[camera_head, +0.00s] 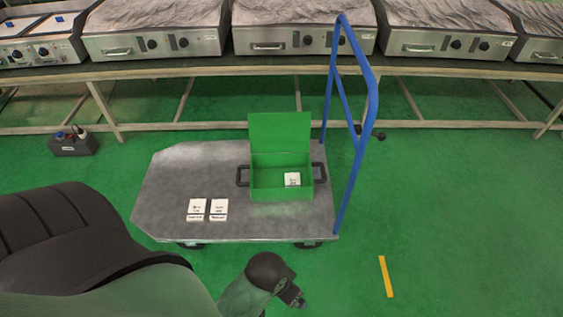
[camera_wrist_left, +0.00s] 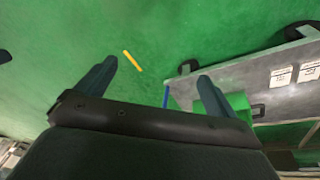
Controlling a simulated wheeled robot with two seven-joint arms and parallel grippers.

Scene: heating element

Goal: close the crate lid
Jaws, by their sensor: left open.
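In the head view the green crate (camera_head: 266,180) stands on the grey cart with its lid (camera_head: 279,132) open, upright at the back side. A white label card (camera_head: 292,179) shows in the crate, and a black handle sticks out at each side. In the left wrist view the green crate (camera_wrist_left: 209,97) is partly hidden behind a finger. My left gripper (camera_wrist_left: 158,75) is open, with nothing seen between its fingers, apart from the crate. Its fingers are not clear in the head view. My right gripper is not seen.
The cart (camera_head: 165,195) has a blue push rail (camera_head: 369,110) just right of the crate. Two white cards (camera_head: 197,207) lie at its front. A long bench with metal heating units (camera_head: 305,38) stands behind. A dark toolbox (camera_head: 73,145) is at left.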

